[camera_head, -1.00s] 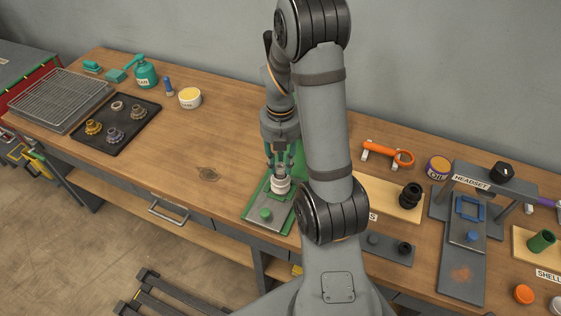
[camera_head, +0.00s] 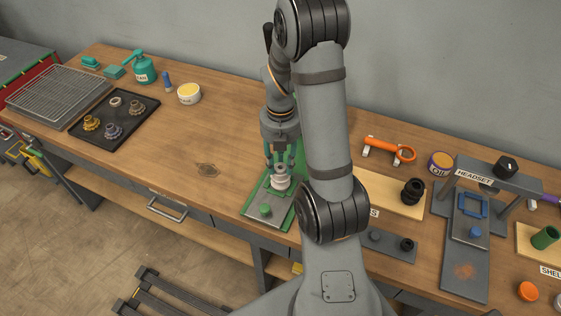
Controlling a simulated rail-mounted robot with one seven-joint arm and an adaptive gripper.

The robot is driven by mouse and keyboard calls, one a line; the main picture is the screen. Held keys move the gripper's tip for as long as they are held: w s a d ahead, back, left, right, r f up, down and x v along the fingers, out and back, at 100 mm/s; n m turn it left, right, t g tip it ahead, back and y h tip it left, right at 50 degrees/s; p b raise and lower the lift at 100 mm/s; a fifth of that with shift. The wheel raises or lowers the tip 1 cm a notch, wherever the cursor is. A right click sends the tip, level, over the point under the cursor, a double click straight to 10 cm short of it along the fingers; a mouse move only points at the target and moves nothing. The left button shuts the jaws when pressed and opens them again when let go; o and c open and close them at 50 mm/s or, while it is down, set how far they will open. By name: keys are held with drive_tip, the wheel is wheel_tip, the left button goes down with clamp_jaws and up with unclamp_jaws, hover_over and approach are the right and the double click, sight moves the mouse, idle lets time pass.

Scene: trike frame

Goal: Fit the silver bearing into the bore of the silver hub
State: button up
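A silver-white round part (camera_head: 281,184), which looks like the hub, stands on the green-edged fixture plate (camera_head: 254,207) near the middle of the bench. A separate silver bearing cannot be made out at the gripper. A small pale ring (camera_head: 116,101) lies on the black tray (camera_head: 142,133) at the left; I cannot tell whether it is a bearing.
The tray also holds a gold part (camera_head: 91,123) and other toothed parts. A green knob (camera_head: 265,210) stands on the fixture's front. My arm hides the bench right of the fixture. The headset stand (camera_head: 473,178) is at the right. Bench left of the fixture is clear.

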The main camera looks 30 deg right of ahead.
sight(280, 167)
drive_tip(key=o, duration=0.3)
drive_tip(key=shift+o, duration=0.2)
wheel_tip(280, 167, up, 12)
idle(0.5)
idle(0.3)
wheel_tip(280, 167, down, 12)
drive_tip(key=shift+r, duration=0.1)
drive_tip(key=shift+r+p, duration=0.4)
drive_tip(key=shift+f+b, duration=0.25)
drive_tip(key=shift+b, duration=0.05)
